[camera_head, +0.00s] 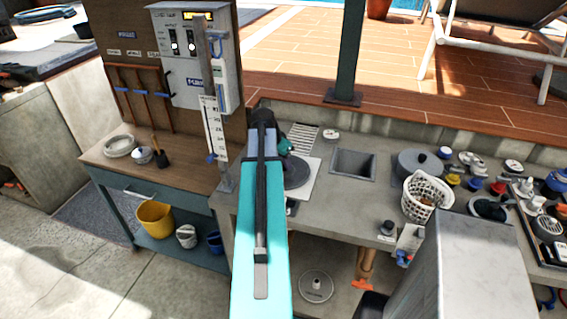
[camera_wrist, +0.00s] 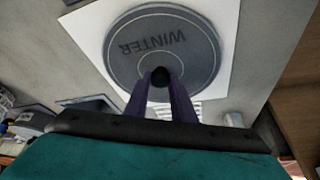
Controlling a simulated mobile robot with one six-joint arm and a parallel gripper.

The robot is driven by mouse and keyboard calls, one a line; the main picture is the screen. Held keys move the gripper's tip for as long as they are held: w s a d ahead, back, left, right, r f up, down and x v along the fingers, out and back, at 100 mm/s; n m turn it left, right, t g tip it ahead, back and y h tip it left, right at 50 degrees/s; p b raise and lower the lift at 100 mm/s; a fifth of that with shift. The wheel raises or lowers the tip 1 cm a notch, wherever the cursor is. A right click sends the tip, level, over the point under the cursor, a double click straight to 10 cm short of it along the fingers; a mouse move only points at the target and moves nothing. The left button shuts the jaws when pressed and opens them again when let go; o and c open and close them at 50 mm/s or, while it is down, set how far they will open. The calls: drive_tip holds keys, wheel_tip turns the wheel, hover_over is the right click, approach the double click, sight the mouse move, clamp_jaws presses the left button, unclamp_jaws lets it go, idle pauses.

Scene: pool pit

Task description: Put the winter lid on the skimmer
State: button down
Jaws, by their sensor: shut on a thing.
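The winter lid (camera_wrist: 187,27) is a grey disc marked WINTER with a dark knob (camera_wrist: 160,76), seen in the wrist view. My gripper (camera_wrist: 160,80) is shut on the knob, with its two fingers on either side. The lid lies over a white square plate (camera_wrist: 86,22), roughly centred, with white showing around it. The plate looks like the skimmer's surround. I cannot tell whether the lid rests on it or hovers just above. In the head view, part of the lid (camera_head: 298,172) shows over the plate (camera_head: 311,180); my arm hides the rest and the fingertips.
Right of the plate are a square recess (camera_head: 353,163), a grey round lidded vessel (camera_head: 418,164) and a white basket (camera_head: 424,197). Several small fittings crowd the counter's right end. A slatted grate (camera_head: 303,137) lies behind the plate. A control panel board (camera_head: 190,55) stands to the left.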

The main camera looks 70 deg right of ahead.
drive_tip(key=shift+f, duration=0.2)
idle(0.6)
drive_tip(key=c, duration=1.3)
unclamp_jaws()
drive_tip(key=shift+o, duration=0.2)
drive_tip(key=shift+r, duration=0.1)
drive_tip(key=shift+r+p, duration=1.2)
drive_tip(key=shift+r, duration=1.15)
drive_tip(key=shift+r, duration=0.15)
wheel_tip(320, 180, up, 4)
drive_tip(key=shift+f+p, duration=0.1)
drive_tip(key=shift+p, duration=0.95)
drive_tip(key=shift+s+f, duration=0.1)
